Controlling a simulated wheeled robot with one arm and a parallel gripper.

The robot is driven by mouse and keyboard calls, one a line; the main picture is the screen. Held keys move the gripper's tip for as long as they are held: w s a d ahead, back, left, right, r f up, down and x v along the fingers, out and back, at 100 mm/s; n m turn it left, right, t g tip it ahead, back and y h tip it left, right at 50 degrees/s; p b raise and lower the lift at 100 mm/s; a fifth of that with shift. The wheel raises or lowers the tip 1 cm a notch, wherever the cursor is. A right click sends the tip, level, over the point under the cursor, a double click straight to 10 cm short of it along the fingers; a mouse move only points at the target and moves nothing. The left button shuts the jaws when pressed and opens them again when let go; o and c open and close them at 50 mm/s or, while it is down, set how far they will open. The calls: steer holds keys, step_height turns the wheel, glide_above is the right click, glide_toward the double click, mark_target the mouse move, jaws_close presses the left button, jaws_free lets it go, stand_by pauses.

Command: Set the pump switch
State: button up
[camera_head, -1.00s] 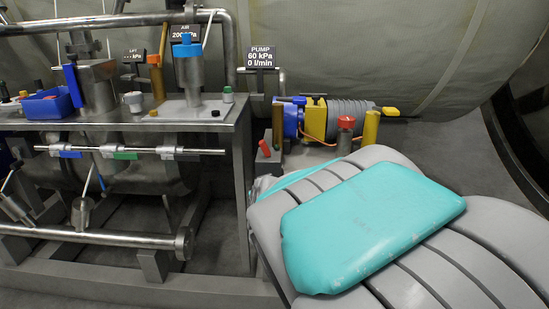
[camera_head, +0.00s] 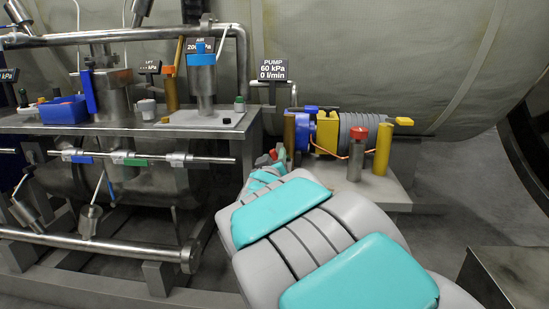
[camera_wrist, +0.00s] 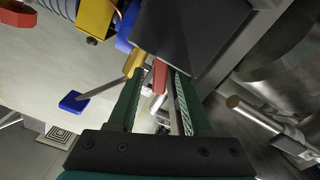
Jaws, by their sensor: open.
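The pump (camera_head: 328,130) is a blue and yellow motor with a grey ribbed body on a pale base, under a sign (camera_head: 273,69) reading PUMP, 60 kPa, 0 l/min. A small red lever (camera_head: 281,151) stands at the left end of the pump base. A red piece (camera_wrist: 160,76), which looks like that lever, shows in the wrist view between or just beyond my fingertips. My gripper (camera_wrist: 157,85) is open, with its two green-edged fingers on either side of the red piece; contact cannot be told. In the head view my arm mostly hides the gripper.
A dark panel (camera_wrist: 190,35) lies close beyond my right finger in the wrist view. A red-topped post (camera_head: 356,152) and a yellow post (camera_head: 383,149) stand in front of the pump. A metal bench (camera_head: 215,124) with a blue bin (camera_head: 63,111) is at left.

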steer(key=shift+w, duration=0.65)
jaws_close()
